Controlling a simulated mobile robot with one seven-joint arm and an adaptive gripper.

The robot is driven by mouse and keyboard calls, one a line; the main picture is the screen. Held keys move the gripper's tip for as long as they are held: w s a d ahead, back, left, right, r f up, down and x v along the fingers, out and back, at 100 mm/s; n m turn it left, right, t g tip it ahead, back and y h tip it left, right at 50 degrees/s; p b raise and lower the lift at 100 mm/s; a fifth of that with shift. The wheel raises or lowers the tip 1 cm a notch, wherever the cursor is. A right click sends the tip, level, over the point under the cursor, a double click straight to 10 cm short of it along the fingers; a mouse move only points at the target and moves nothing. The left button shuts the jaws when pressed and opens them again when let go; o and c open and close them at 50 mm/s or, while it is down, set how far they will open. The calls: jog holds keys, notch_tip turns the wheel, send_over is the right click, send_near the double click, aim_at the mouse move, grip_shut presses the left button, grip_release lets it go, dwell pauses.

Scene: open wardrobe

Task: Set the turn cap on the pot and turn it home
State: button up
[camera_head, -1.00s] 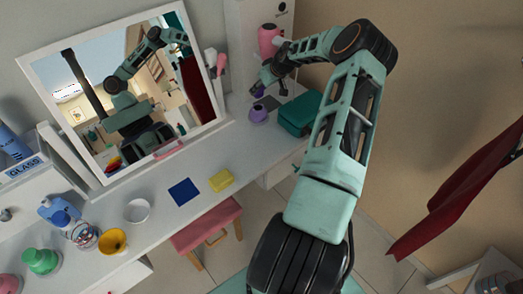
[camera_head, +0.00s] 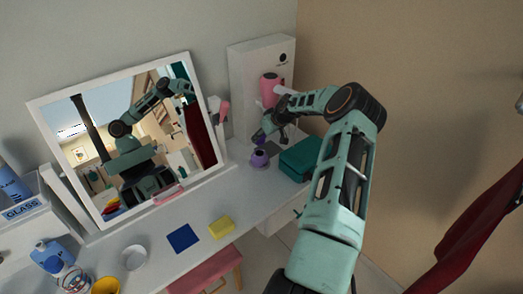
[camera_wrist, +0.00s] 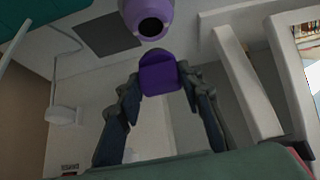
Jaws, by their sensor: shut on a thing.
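The purple pot (camera_head: 259,159) stands on the white dressing table, left of the teal box. In the wrist view the lilac pot (camera_wrist: 148,18) shows at the top, with a dark round opening. My gripper (camera_wrist: 160,82) is shut on the dark purple turn cap (camera_wrist: 158,72). The cap is apart from the pot in the wrist view. In the head view my gripper (camera_head: 262,136) is above and close to the pot, and the cap (camera_head: 261,141) shows only as a small purple patch.
A teal box (camera_head: 300,158) stands right of the pot, and a dark grey mat (camera_wrist: 107,34) lies near it. A pink bottle (camera_head: 270,88) and white cabinet (camera_head: 245,75) are behind. A framed mirror (camera_head: 130,140) stands left. A blue cloth (camera_head: 183,238) and yellow block (camera_head: 221,227) lie in front.

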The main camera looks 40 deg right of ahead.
aim_at(262, 142)
jog(key=shift+f+b, duration=0.6)
jog(key=shift+f, duration=1.35)
jog(key=shift+p, duration=0.7)
jog(key=shift+f+b, duration=0.75)
jog(key=shift+f, duration=0.55)
dwell(0.5)
jog(key=o, duration=1.3)
jog(key=shift+f, duration=0.1)
jog(key=shift+c, duration=0.2)
jog(key=v, duration=1.2)
